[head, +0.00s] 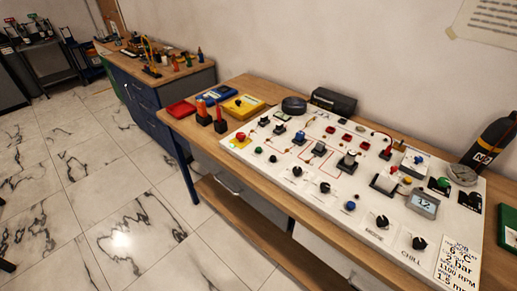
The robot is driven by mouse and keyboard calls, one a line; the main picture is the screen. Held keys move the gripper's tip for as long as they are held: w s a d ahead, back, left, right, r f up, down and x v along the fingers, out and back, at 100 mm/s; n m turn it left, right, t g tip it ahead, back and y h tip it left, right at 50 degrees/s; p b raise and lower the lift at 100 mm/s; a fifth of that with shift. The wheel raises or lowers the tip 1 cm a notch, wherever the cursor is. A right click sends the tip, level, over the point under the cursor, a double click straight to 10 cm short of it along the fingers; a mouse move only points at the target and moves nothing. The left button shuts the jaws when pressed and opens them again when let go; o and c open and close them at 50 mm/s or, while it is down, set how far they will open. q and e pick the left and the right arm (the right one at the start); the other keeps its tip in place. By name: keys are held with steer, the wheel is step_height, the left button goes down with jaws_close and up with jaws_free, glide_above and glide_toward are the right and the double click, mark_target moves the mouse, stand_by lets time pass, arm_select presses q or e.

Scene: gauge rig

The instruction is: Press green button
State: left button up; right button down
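A white control panel (300,187) lies on the wooden workbench, covered with knobs, switches and buttons. A small round dark-green button (258,150) seems to sit near the panel's left end, beside a red button on a yellow base (241,137). A larger green round part (440,184) stands near the panel's right end, above the small display (423,204). At this size I cannot tell which green part is the button. Neither of my grippers is in view.
Black knobs (382,222) and a blue button (350,206) line the panel's front. Red and blue trays and a yellow meter (243,105) lie at the bench's left end.

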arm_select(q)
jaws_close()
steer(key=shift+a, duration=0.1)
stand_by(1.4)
